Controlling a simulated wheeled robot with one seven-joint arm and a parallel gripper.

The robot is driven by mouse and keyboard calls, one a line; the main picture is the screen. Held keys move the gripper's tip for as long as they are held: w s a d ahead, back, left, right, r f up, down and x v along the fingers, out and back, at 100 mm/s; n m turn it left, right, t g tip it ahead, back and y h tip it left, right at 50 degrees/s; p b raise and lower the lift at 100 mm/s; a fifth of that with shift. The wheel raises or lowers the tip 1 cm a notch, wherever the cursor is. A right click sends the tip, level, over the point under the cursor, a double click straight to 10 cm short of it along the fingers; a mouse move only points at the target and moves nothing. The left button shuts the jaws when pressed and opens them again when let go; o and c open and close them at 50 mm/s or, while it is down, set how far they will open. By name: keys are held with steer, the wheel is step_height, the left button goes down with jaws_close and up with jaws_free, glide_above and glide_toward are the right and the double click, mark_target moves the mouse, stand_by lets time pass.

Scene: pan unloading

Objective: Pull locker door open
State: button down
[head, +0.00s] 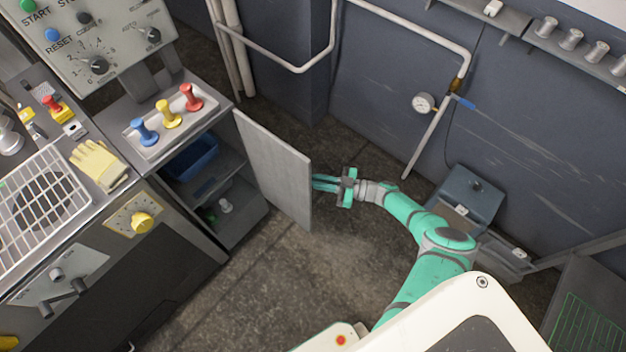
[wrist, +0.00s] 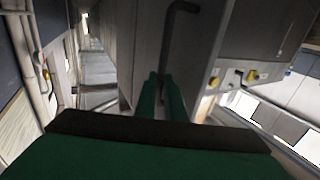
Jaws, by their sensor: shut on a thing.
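The grey locker door (head: 272,165) stands swung wide open in the head view, and the locker's shelves show to its left. In the wrist view the door (wrist: 150,50) fills the upper middle, with a dark bent bar handle (wrist: 168,50) on its face. My gripper (head: 316,183) reaches the outer face of the door from the right. In the wrist view its green fingers (wrist: 162,100) are shut on the lower part of the handle. The exact contact is partly hidden by the fingers.
A grey box (head: 468,198) stands by the right wall. The floor (head: 255,285) before the door is clear.

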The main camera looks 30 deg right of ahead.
steer(key=c, duration=1.8)
jaws_free()
steer(key=shift+w+a+r, duration=0.15)
steer(key=shift+w+a, duration=0.05)
steer(key=shift+a, duration=0.05)
steer(key=shift+c, duration=0.2)
steer(key=shift+d, duration=0.1)
steer(key=shift+s+d, duration=0.15)
steer(key=shift+s, duration=0.05)
steer(key=v, duration=1)
steer(key=shift+s+d, duration=0.15)
steer(key=shift+d, duration=0.05)
